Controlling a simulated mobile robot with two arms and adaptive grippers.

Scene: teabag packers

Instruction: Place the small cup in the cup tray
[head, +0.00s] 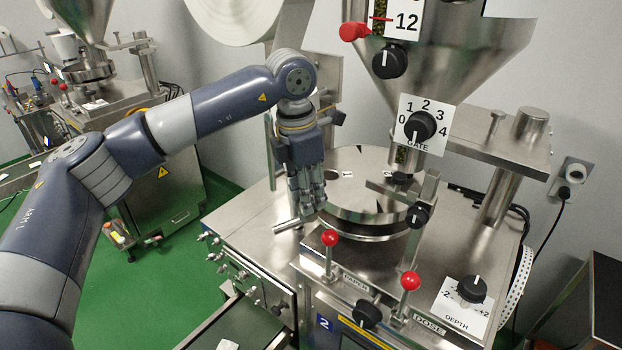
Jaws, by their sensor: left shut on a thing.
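My left gripper (310,202) points down beside the round metal turntable (350,165) of the near machine, at its left edge. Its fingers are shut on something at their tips. A short metal cylindrical piece (287,226) shows at the fingertips, over the steel machine top. I cannot tell whether this piece is the small cup, as the fingers hide part of it. I cannot pick out the cup tray with certainty. My right gripper is not in view.
A steel hopper (450,45) with a gate dial (420,126) rises above the turntable. Two red-knobbed levers (330,238) (410,281) stand at the front. A depth dial (471,289) is at right. The machine top (245,222) left of the gripper is clear.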

